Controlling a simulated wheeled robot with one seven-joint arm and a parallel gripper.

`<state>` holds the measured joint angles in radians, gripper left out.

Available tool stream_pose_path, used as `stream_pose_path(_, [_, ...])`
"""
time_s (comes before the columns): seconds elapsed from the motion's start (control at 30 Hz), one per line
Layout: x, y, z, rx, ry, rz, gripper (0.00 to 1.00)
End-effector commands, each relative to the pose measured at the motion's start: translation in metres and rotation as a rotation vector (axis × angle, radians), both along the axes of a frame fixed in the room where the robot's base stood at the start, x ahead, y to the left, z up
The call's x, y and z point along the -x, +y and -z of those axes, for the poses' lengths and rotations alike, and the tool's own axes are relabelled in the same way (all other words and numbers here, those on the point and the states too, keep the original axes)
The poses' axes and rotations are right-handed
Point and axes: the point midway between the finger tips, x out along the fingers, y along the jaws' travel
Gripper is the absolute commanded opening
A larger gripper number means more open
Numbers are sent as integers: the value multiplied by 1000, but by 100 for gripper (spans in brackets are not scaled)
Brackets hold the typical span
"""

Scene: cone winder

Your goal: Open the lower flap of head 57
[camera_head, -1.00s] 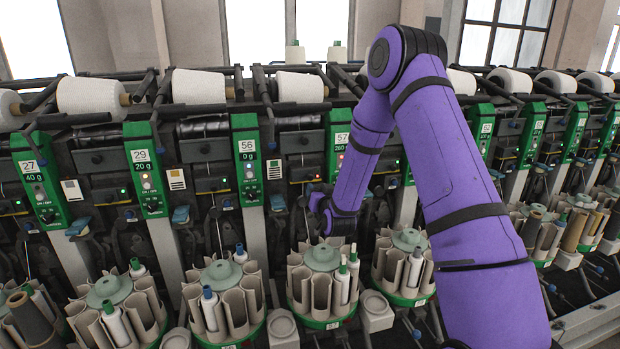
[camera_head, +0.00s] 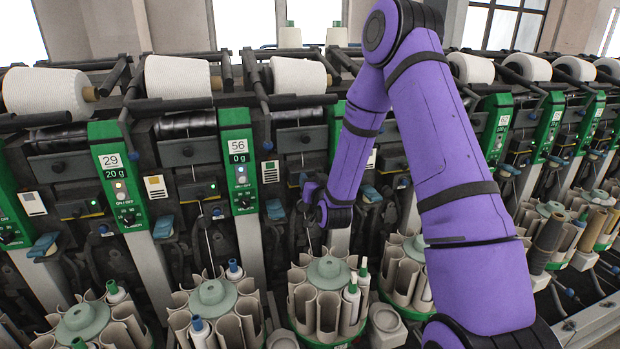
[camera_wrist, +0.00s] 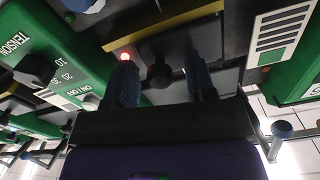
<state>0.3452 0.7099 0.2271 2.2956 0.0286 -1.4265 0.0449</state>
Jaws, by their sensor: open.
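In the wrist view my gripper (camera_wrist: 163,88) is open, with its two blue textured fingers apart. A dark panel with a round black knob (camera_wrist: 160,76) shows between and beyond the fingers. The knob lies in the gap between them; I cannot tell whether they touch it. This panel looks like a flap front, and a yellow strip (camera_wrist: 165,27) runs along it. A red light (camera_wrist: 125,57) glows beside the left finger. In the head view my purple arm covers the number sign of head 57, leaving part of its green panel (camera_head: 336,125) visible. The fingertips are hard to make out there.
In the wrist view, a green panel with a tension dial (camera_wrist: 38,70) stands close on the left and another green panel (camera_wrist: 295,75) on the right. In the head view, head 56 (camera_head: 238,165) stands left of my wrist, and a round bobbin magazine (camera_head: 327,270) sits below it.

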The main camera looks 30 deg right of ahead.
Motion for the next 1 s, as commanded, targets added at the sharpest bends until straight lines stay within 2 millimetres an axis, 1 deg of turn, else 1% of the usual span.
stream_pose_path(0.27, [0,0,0,0,0,0,51])
stream_pose_path(0.3, [0,0,0,0,0,0,41])
stream_pose_path(0.37, [0,0,0,0,0,0,28])
stream_pose_path(0.4, [0,0,0,0,0,0,18])
stream_pose_path(0.47, [0,0,0,0,0,0,5])
stream_pose_path(0.5, [0,0,0,0,0,0,0])
stream_pose_path(0.77, [0,1,0,0,1,14,0])
stream_pose_path(1.0, [2,4,0,0,0,113,0])
